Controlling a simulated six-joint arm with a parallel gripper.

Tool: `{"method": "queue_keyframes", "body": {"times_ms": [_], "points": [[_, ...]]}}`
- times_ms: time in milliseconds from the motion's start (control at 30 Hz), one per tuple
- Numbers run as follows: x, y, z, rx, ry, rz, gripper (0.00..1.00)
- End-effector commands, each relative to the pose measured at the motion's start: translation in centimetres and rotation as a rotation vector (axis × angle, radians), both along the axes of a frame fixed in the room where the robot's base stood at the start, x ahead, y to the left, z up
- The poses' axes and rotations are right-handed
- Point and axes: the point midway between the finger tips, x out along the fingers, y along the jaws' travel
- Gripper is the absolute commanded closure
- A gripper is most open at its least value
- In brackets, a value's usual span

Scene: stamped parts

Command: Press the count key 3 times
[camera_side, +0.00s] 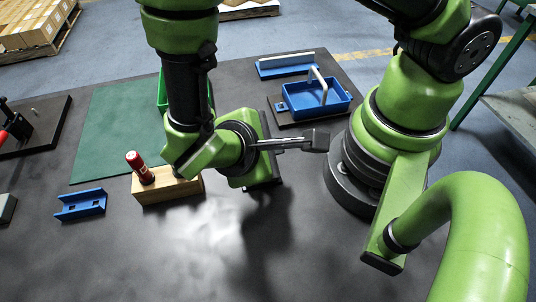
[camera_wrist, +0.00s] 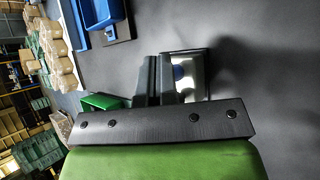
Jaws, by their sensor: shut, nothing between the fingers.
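In the wrist view, a small dark-edged device with a silver face (camera_wrist: 192,82) lies on the dark table. A round blue spot (camera_wrist: 180,72) on that face looks like the count key. My gripper (camera_wrist: 157,60) has its two dark fingers together and empty. The fingers stand just left of the blue spot and cover part of the device. Whether they touch it I cannot tell. In the side view, my gripper (camera_side: 266,150) is low over the table, its fingertips hidden behind my wrist. A dark low edge below it may be the device.
A wooden block (camera_side: 165,190) with a red-handled stamp (camera_side: 139,168) stands left of my wrist. A blue holder (camera_side: 80,204) lies farther left. A green mat (camera_side: 110,130), a green bin (camera_side: 162,92) and a blue handled tray (camera_side: 312,100) are behind. The front table is clear.

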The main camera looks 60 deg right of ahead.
Motion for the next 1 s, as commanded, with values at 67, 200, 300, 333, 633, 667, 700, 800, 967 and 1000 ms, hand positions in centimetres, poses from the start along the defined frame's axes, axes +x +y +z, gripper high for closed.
{"method": "queue_keyframes", "body": {"times_ms": [67,200,300,333,633,667,700,800,967,1000], "points": [[0.01,0.0,0.01,0.0,0.0,0.0,1.0],[0.0,0.0,-0.02,0.0,0.0,0.0,1.0],[0.01,0.0,-0.1,0.0,0.0,0.0,1.0],[0.0,0.0,-0.13,0.0,0.0,0.0,1.0],[0.0,0.0,-0.5,-0.002,0.0,-0.001,1.0],[0.0,-0.01,-0.54,-0.002,0.0,-0.001,1.0],[-0.01,-0.01,-0.59,-0.002,0.0,-0.001,1.0],[0.0,0.0,-0.71,-0.002,0.0,-0.001,1.0],[0.01,0.01,-0.9,0.0,-0.001,-0.001,1.0],[0.02,0.01,-0.95,0.0,-0.001,-0.001,1.0]]}}
